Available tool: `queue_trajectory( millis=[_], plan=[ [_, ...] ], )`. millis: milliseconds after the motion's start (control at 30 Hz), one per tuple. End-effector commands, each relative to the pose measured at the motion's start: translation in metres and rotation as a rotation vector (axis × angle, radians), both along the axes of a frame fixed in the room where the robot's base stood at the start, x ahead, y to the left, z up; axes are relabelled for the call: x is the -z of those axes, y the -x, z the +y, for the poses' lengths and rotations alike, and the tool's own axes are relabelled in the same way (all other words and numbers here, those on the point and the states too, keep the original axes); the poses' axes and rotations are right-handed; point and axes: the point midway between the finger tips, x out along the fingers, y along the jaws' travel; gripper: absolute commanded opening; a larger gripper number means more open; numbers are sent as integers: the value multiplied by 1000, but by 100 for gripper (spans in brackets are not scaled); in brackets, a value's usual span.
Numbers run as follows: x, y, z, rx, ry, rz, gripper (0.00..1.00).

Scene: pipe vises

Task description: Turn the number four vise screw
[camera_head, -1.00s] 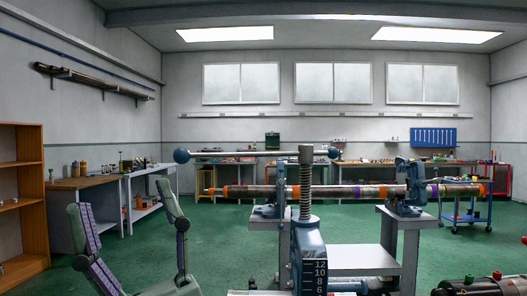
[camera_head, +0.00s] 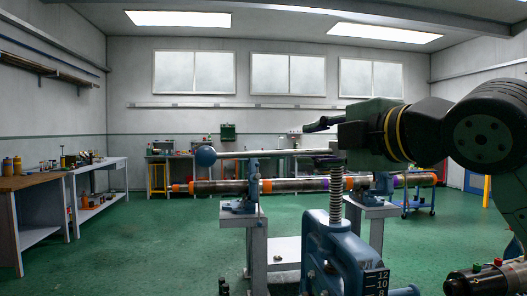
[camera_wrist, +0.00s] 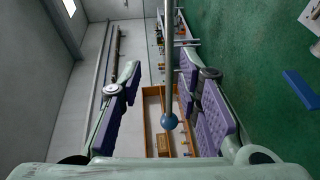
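The blue vise (camera_head: 335,250) stands in front of me, with a scale marked 12, 10, 8 on its side. Its upright threaded screw (camera_head: 336,208) carries a level grey handle bar (camera_head: 270,154) with a blue ball (camera_head: 205,156) at its left end. The bar's right part is hidden behind my gripper. My gripper (camera_head: 318,125) is at the right, just above the bar near the screw top. In the wrist view its purple-padded fingers (camera_wrist: 160,78) are spread wide. The bar (camera_wrist: 169,45) and ball (camera_wrist: 170,121) appear between them, not touching either pad.
A long pipe with orange and purple bands (camera_head: 300,185) lies behind the vise across blue pipe stands (camera_head: 240,207). A workbench (camera_head: 40,200) is at the left. Green floor is open at the left.

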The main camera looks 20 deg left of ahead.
Motion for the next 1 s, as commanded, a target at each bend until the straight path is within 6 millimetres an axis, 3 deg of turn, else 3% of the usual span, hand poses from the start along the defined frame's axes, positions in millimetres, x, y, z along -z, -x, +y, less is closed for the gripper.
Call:
queue_trajectory(
  millis=[100,233,700,1000],
  plan=[
    [1,1,-19,40,76,10,31],
    [2,0,-20,47,103,14,31],
    [17,-49,41,46,100,14,31],
    [23,-64,59,45,96,15,31]
  ],
)
